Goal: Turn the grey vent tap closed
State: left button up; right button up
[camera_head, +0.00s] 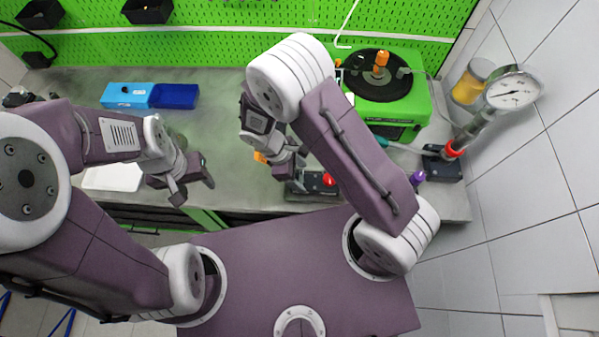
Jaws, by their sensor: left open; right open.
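I cannot make out a grey vent tap for certain; it may be hidden behind my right arm or too small to tell. The green pump unit (416,101) stands at the back right of the bench, with a black round top and an orange knob (381,60). My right gripper (290,163) is open over the bench's front middle, left of a red knob (328,179) on a dark block. Whether it touches anything there I cannot tell. My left gripper (193,188) is open and empty near the bench's front edge, left of the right gripper.
A pressure gauge (513,90) on a metal pipe stands at the right, by the tiled wall. A purple part (417,177) lies near the front right. A blue tray (128,95) and a white tray (113,177) are at the left. The bench's back middle is clear.

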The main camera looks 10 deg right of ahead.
jog(key=shift+c, duration=0.3)
jog(key=c, duration=1.3)
jog(key=shift+m, duration=0.4)
jog(key=m+g, duration=0.1)
jog(key=m, duration=0.2)
jog(key=shift+w+y+p, duration=0.15)
jog(key=shift+y+p, duration=0.15)
jog(key=shift+p, duration=0.05)
jog(key=m, duration=0.2)
jog(key=m+g+y, duration=0.1)
jog(key=m, duration=0.1)
jog(key=shift+w+d+m+g, duration=0.1)
jog(key=shift+m+g, duration=0.2)
jog(key=m+y, duration=0.1)
jog(key=m, duration=0.1)
jog(key=m+y, duration=0.1)
jog(key=m, duration=0.1)
jog(key=shift+d+m+g+p, duration=0.15)
jog(key=shift+m+g+p, duration=0.15)
jog(key=m+y, duration=0.1)
jog(key=m, duration=0.3)
jog(key=shift+d+m+y, duration=0.1)
jog(key=shift+m+y, duration=0.3)
